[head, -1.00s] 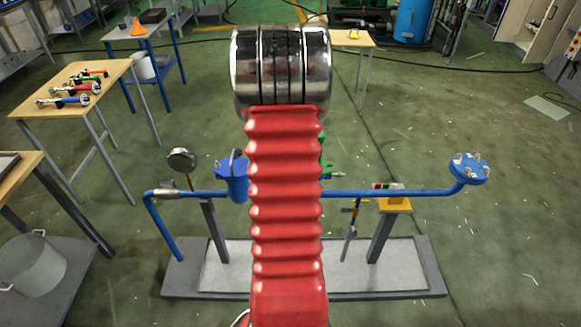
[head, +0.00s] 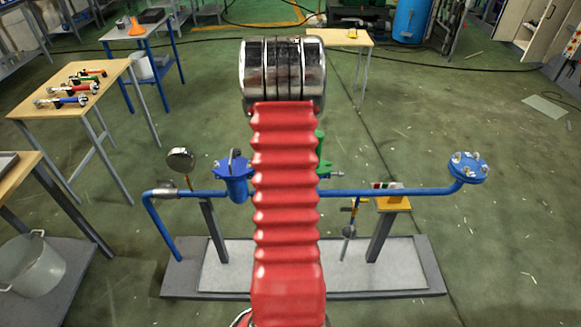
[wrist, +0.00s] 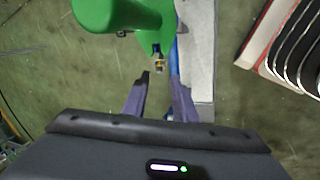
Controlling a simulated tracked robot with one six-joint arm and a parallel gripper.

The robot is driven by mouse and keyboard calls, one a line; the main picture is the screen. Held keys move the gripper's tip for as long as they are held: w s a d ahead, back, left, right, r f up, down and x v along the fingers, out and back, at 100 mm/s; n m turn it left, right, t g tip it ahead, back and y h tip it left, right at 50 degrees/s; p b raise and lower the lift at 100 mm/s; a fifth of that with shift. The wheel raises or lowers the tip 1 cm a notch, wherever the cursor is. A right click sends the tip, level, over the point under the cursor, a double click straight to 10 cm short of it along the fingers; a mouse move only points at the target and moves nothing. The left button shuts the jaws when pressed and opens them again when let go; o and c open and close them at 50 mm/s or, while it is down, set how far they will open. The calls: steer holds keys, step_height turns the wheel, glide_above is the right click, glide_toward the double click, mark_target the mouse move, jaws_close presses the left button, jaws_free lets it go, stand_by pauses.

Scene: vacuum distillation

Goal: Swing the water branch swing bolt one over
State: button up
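My gripper (wrist: 160,84) shows in the wrist view with its two dark fingers apart and nothing between them. A small brass and silver bolt-like piece (wrist: 158,64) is just beyond the fingertips, under a green body (wrist: 115,14); I cannot tell for sure that it is swing bolt one. In the head view my red arm hides the gripper and most of the green body (head: 320,143). A blue lidded vessel (head: 236,182) stands on the blue pipe (head: 400,192) left of my arm. The pipe ends right in a blue bolted flange (head: 467,167).
A round gauge (head: 180,160) stands left on the pipe. A grey base plate (head: 300,285) carries the pipe stands. The floor at right is open.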

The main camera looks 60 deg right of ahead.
steer(key=x, duration=0.7)
steer(key=shift+d+f, duration=0.1)
steer(key=shift+f, duration=0.3)
steer(key=shift+c, duration=0.2)
jaws_close()
